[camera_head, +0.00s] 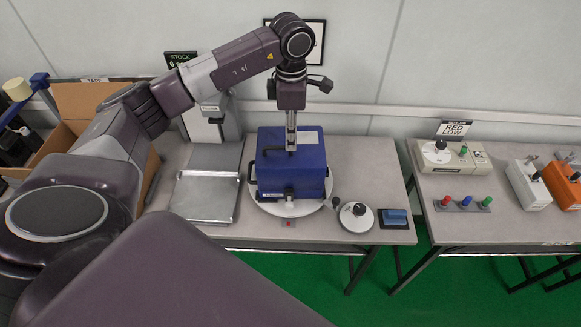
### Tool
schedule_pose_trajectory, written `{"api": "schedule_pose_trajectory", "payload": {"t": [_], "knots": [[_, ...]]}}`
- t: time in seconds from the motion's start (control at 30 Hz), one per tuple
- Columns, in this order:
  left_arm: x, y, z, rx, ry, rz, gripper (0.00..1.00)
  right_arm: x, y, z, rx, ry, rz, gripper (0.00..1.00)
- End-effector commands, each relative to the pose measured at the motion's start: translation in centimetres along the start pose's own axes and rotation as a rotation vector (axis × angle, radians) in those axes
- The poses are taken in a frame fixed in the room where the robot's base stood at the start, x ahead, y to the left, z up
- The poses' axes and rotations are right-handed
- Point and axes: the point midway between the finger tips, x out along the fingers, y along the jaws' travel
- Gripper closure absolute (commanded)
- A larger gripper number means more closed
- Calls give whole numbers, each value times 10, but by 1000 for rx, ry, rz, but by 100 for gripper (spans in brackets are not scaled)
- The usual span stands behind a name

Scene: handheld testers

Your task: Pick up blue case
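The blue case (307,172) stands on a round white plate (288,208) on the left table. It has dark latches or fittings on its front and what looks like a dark handle on top. My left gripper (291,145) points straight down over the top of the case, with its silver fingers at the dark handle. The fingers are seen edge-on, so I cannot tell whether they are open or closed on the handle. My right gripper is not in view.
On the left table are a grey metal stand (205,195), a round white dial-like device (356,216) and a blue block on a dark pad (394,217). A cardboard box (88,100) stands at left. The right table holds several testers, including an orange one (564,184).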

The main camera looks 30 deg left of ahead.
Motion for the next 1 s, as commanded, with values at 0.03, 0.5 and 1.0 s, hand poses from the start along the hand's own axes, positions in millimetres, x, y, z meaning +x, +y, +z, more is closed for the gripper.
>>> {"api": "schedule_pose_trajectory", "payload": {"t": [0.03,0.5,1.0], "knots": [[3,-2,-1,0,2,-3,73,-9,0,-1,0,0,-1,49],[44,-2,-1,1,-2,-1,73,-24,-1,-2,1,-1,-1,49],[44,-2,0,1,-2,-1,100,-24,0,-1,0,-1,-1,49]]}}
